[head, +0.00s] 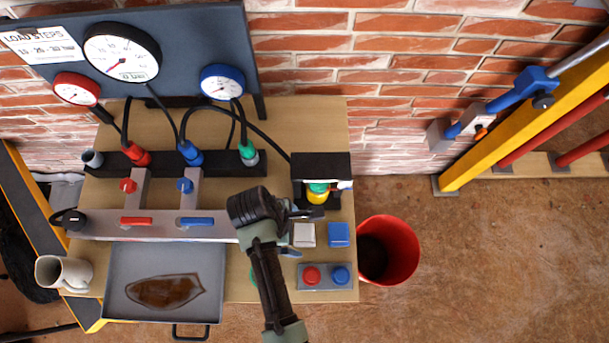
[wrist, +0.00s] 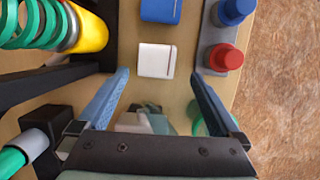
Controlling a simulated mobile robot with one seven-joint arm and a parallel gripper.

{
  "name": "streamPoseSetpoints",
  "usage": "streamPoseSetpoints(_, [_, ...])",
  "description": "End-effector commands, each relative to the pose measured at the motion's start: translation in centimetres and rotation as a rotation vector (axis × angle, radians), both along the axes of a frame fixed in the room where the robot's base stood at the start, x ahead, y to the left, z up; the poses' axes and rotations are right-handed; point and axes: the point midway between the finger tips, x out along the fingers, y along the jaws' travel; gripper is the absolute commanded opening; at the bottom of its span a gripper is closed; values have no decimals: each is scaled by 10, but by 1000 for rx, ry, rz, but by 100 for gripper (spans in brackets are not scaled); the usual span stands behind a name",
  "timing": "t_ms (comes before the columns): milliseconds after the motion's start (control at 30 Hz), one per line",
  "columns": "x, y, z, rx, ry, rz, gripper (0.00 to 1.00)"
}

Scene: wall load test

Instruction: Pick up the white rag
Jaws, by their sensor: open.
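The white rag (head: 304,235) is a small folded white square lying flat on the wooden bench, just right of my gripper (head: 291,233) in the head view. The rag also shows in the wrist view (wrist: 156,61), beyond the fingertips and roughly centred between their lines. My gripper (wrist: 160,75) is open, with its two blue-grey fingers apart and nothing held between the tips. The rag appears apart from both fingers. How high the fingers are above the bench is hard to tell.
A blue folded cloth (head: 339,235) lies right of the rag. A button box (head: 326,288) with red and blue buttons sits in front. A black stand (head: 321,166) with a yellow-green part is behind. A grey tray (head: 214,262) is left, and a red bucket (head: 403,250) right.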

Motion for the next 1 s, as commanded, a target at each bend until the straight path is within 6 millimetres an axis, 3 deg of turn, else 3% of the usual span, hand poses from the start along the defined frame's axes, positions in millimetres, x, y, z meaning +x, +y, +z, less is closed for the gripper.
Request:
streamPoseSetpoints(400, [5, -16, -45, 0, 0, -2, 100])
streamPoseSetpoints(700, [5, -17, -48, 1, -1, -2, 98])
streamPoseSetpoints(1000, [5, -16, -48, 1, 0, -1, 44])
